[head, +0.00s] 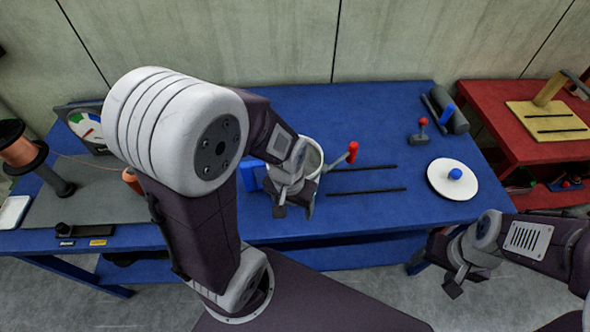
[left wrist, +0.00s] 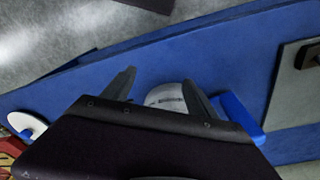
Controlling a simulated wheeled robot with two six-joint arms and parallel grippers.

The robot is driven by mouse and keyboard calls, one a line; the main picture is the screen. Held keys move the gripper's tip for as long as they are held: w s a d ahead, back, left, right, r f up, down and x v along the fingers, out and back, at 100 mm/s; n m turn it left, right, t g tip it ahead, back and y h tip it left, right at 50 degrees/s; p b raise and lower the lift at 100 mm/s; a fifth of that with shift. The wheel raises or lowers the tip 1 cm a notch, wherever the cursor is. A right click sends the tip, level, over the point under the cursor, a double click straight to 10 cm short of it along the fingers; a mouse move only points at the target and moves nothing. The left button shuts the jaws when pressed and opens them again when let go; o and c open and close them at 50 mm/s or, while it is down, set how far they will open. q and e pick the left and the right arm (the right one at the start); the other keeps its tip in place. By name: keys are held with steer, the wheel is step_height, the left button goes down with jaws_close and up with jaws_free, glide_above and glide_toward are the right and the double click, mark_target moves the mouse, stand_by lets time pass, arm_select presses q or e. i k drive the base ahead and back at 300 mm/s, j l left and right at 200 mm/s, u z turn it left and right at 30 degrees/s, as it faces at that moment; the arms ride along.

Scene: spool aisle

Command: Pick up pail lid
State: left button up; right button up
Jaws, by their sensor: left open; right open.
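The pail lid (head: 435,184), a white disc with a blue knob, lies flat on the right part of the blue table. It also shows at the left edge of the left wrist view (left wrist: 34,122). A white pail (head: 316,152) stands mid-table, partly hidden by my left arm. My left gripper (head: 295,209) is open over the table's front part by the pail, well left of the lid. In the left wrist view the pail (left wrist: 164,95) shows between the open fingers (left wrist: 158,84). My right gripper (head: 434,278) is open and empty, in front of the table and below the lid in the picture.
A red-handled tool (head: 352,152) and two dark rods (head: 366,191) lie between pail and lid. A red-knobbed lever (head: 422,125) and a dark cylinder (head: 449,112) are behind the lid. A red table (head: 485,112) stands right. The blue table (head: 385,213) is clear around the lid.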

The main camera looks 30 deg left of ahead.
mark_target(452, 179)
steer(key=i+l+u, duration=0.1)
steer(key=l+u, duration=0.8)
steer(key=i+l, duration=0.05)
